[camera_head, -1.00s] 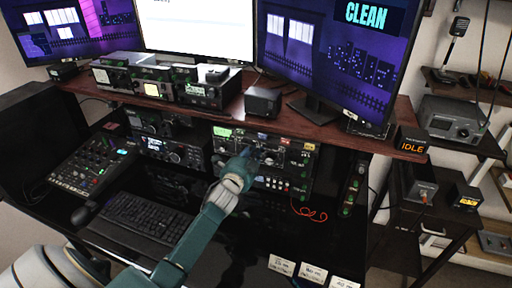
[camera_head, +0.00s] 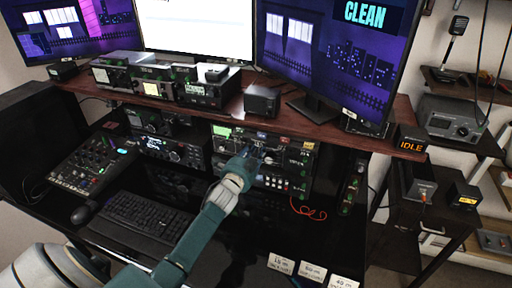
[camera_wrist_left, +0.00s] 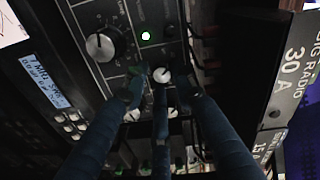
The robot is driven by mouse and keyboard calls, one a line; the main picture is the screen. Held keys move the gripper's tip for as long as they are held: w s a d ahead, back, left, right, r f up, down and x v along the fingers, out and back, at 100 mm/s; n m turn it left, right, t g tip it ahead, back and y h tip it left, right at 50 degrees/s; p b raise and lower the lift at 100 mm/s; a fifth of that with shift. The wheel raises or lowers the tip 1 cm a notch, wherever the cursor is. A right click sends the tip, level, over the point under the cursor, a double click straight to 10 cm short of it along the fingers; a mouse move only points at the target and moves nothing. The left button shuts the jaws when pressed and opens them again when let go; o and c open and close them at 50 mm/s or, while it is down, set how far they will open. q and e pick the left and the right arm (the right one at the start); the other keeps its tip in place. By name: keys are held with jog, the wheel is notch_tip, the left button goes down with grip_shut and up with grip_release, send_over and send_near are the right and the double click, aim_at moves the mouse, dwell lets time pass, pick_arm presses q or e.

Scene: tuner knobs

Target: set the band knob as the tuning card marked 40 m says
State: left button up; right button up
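The tuner panel (camera_head: 222,145) stands under the wooden shelf in the head view. My left gripper (camera_head: 257,150) is in front of its upper middle and hides part of it. In the left wrist view my left gripper (camera_wrist_left: 162,82) has its fingers spread, with a small silver-faced knob (camera_wrist_left: 162,75) between the tips and gaps on both sides. I cannot read which knob this is. A larger knob (camera_wrist_left: 100,46) sits up and left of it. The card (camera_head: 344,282) that appears marked 40 m is at the front edge, partly cut off; its setting is too small to read. My right gripper is out of view.
A keyboard (camera_head: 145,217) and mixer (camera_head: 93,165) are left of my arm. The wooden shelf (camera_head: 345,137) overhangs the panel. A red cable (camera_head: 308,211) hangs at right.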

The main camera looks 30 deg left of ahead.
pick_arm(q)
jog(key=shift+r, duration=0.15)
jog(key=v, duration=1.2)
dwell(0.3)
